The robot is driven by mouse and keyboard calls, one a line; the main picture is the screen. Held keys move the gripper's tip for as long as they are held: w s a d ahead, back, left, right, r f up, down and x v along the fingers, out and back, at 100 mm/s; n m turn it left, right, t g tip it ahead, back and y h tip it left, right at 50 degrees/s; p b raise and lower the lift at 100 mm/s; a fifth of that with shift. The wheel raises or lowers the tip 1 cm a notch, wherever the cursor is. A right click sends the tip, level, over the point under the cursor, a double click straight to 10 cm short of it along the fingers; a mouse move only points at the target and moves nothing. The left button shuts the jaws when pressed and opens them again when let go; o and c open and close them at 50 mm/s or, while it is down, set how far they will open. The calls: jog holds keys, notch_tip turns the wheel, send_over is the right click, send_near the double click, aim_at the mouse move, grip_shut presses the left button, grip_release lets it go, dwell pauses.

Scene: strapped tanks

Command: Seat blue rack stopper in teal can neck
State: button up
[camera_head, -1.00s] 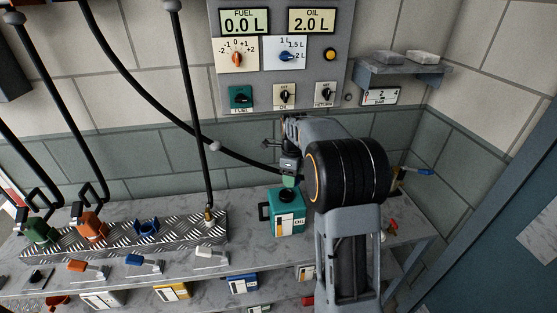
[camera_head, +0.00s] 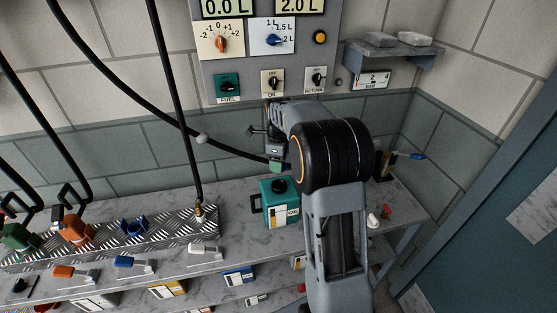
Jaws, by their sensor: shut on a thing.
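The teal can (camera_head: 269,215) stands upright on the grey bench, with a handle on its left and a white label. Its dark neck (camera_head: 279,185) is on top. My gripper (camera_head: 275,160) is just above and slightly left of the neck. It is shut on a small green piece (camera_head: 275,168), mostly hidden by the fingers. The piece appears above the neck; I cannot tell whether they touch. The blue holder (camera_head: 133,228) sits on the metal rack at left. I cannot identify a blue stopper.
Green (camera_head: 18,238) and orange (camera_head: 75,229) nozzles stand on the tread-plate rack (camera_head: 180,226). Black hoses hang at left. The control panel (camera_head: 300,60) is on the wall behind my arm. A small shelf (camera_head: 392,53) is at right. Small red and white items lie right of my arm.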

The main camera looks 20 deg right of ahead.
jog(key=shift+f+b, duration=1.55)
jog(key=shift+f, duration=1.05)
jog(key=shift+f+b, duration=0.6)
jog(key=shift+f, duration=0.8)
jog(key=o, duration=1)
jog(key=shift+r, duration=0.1)
notch_tip(320, 180, up, 14)
jog(key=shift+f, duration=0.1)
dwell(0.4)
